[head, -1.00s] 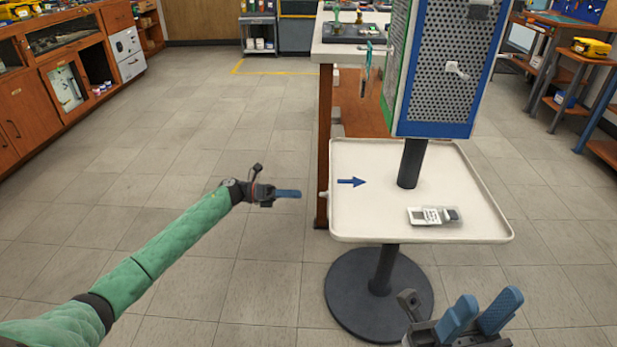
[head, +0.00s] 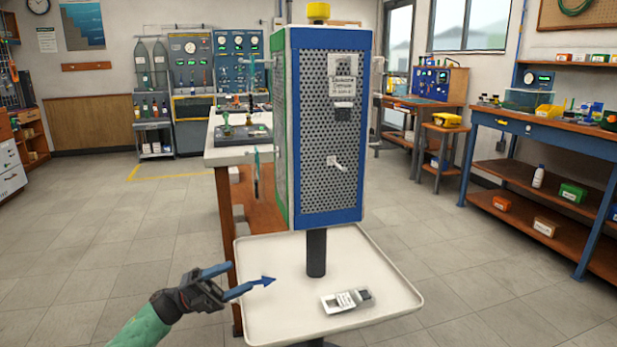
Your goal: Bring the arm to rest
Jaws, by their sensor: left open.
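My left arm, in a green sleeve, comes in from the bottom left in the head view. My left gripper (head: 241,278) is open, its two blue fingers spread apart with nothing between them. It is at the left edge of the white tray (head: 390,262), and its fingertips overlap that edge in the picture. I cannot tell whether they touch it. My right gripper is not in view.
A perforated blue and green panel tower (head: 312,190) stands on a dark post above the tray. A small grey-and-white device (head: 346,300) lies on the tray. A workbench (head: 226,155) stands behind. Open floor (head: 150,220) lies to the left.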

